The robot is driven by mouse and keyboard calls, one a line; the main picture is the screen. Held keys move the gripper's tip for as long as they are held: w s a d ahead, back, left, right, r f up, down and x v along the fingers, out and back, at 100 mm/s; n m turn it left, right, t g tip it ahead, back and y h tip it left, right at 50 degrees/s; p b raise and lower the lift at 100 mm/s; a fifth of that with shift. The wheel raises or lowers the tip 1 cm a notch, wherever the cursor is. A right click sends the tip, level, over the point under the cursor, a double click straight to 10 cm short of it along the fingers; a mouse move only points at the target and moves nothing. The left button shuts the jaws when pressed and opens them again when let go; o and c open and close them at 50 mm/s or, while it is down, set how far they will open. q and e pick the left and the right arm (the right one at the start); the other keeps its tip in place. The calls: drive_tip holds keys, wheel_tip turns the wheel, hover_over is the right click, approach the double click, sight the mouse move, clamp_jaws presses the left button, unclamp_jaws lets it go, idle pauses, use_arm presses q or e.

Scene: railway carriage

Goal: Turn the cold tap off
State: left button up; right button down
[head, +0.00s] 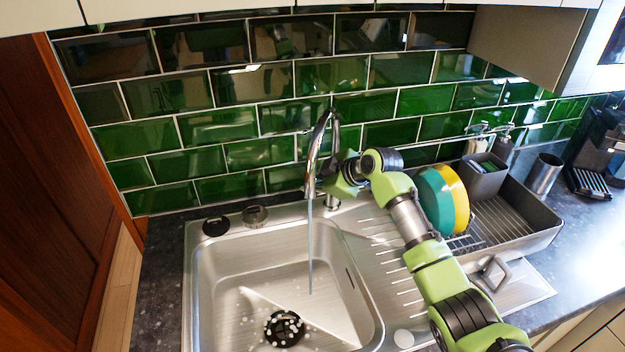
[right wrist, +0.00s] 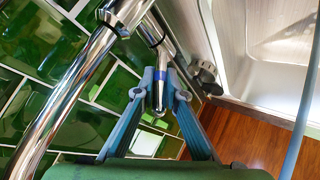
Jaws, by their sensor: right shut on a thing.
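The chrome tap (head: 318,145) stands behind the sink, and a thin stream of water (head: 310,245) runs from it into the basin. The stream also shows as a pale blue line at the right of the right wrist view (right wrist: 302,115). My right gripper (head: 336,186) is at the right side of the tap's base. In the right wrist view its two fingers (right wrist: 160,94) are closed around the tap's lever (right wrist: 160,73), which has a blue band. The lever is hidden behind the gripper in the head view. My left gripper is out of view.
The steel sink basin (head: 225,285) has a drain (head: 284,328) with water drops around it. Right of my arm, a dish rack (head: 530,225) holds a green and a yellow plate (head: 437,200). Green tiles (head: 225,125) close off the back.

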drive_tip(key=shift+w+r+g, duration=0.2)
drive_tip(key=shift+w+g, duration=0.2)
drive_tip(key=shift+g, duration=0.3)
drive_tip(key=shift+a, duration=0.1)
drive_tip(key=c, duration=2.1)
unclamp_jaws()
drive_tip(key=v, duration=1.2)
drive_tip(key=shift+w+a+r, duration=0.1)
drive_tip(key=shift+a+r, duration=0.05)
